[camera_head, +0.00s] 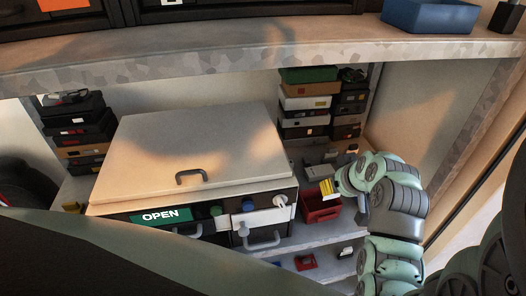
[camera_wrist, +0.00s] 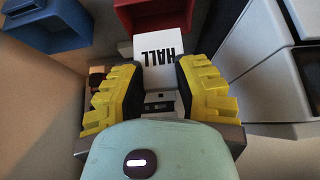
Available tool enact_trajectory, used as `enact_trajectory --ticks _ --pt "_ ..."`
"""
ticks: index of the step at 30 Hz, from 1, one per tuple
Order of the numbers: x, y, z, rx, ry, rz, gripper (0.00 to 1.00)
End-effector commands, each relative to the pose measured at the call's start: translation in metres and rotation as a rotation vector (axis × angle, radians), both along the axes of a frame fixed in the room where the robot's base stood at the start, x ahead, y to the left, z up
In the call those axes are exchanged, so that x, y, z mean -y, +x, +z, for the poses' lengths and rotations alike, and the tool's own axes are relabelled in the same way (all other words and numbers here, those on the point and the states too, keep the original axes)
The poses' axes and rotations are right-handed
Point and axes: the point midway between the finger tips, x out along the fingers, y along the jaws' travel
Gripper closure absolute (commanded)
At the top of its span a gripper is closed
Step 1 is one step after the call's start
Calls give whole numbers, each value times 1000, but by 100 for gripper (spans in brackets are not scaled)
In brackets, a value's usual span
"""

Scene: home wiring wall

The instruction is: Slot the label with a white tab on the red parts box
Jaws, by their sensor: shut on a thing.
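My gripper (camera_wrist: 157,88) is shut on a white label (camera_wrist: 150,50) marked HALL, which reads upside down in the wrist view. The label sticks out past the yellow fingertips. The red parts box (camera_wrist: 122,10) is at the top of the wrist view, just beyond the label, whose far edge overlaps the box's front in the picture. I cannot tell whether they touch. In the head view, the red parts box (camera_head: 320,212) sits on the shelf right of the large cabinet, and my gripper (camera_head: 327,188) is just above it. The label is not clear there.
A cabinet (camera_head: 200,150) with an OPEN sign and handles stands left of the red box. Stacked boxes (camera_head: 305,103) are behind. A blue bin (camera_wrist: 45,22) is beside the red box in the wrist view. A shelf edge (camera_head: 230,62) runs overhead.

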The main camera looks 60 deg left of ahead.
Motion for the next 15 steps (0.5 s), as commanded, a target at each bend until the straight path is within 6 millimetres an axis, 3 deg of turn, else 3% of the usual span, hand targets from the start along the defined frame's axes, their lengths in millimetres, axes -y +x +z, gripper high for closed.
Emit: enact_trajectory --ticks 15 --pt "1 1 -38 0 0 -4 86"
